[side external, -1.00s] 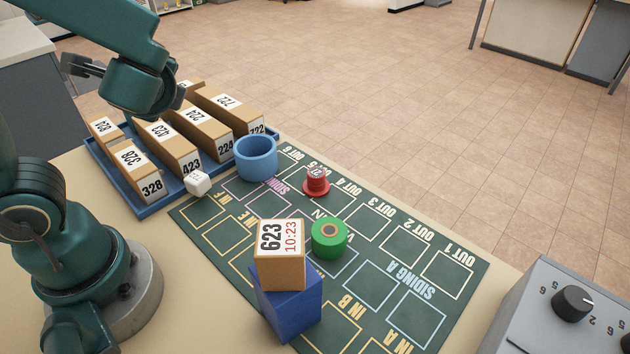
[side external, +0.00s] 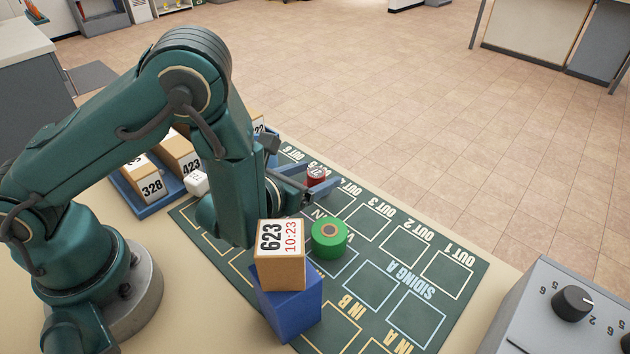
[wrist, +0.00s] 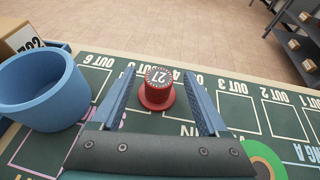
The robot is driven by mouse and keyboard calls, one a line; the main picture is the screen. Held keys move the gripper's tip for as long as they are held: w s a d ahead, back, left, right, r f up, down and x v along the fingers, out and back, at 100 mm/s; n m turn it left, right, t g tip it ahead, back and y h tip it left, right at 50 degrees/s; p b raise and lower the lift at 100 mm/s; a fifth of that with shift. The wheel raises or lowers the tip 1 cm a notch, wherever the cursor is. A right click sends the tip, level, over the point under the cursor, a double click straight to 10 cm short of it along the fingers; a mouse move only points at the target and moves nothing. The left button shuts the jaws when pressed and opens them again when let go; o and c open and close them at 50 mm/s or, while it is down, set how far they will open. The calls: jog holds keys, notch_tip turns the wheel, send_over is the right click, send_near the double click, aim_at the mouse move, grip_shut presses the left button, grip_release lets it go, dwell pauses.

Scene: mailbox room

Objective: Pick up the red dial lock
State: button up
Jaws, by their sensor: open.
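The red dial lock (side external: 316,174) stands upright on the green mat, with a wide base and a white top marked 27. In the wrist view the red dial lock (wrist: 157,90) sits between the two fingers of my gripper (wrist: 160,88), towards their tips, with gaps on both sides. My gripper (side external: 322,184) is open and low at the lock in the side view, its fingers partly hiding the lock's lower part. Nothing is held.
A blue cup (wrist: 42,92) stands left of my gripper. A green round piece (side external: 330,238) and a numbered box (side external: 279,254) on a blue block (side external: 290,312) stand nearby. A white die (side external: 196,183) and a tray of boxes (side external: 159,206) are behind my arm. The mat's right side (side external: 440,300) is clear.

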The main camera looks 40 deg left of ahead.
jog(key=shift+x, duration=2.2)
jog(key=shift+a, duration=0.1)
grip_shut()
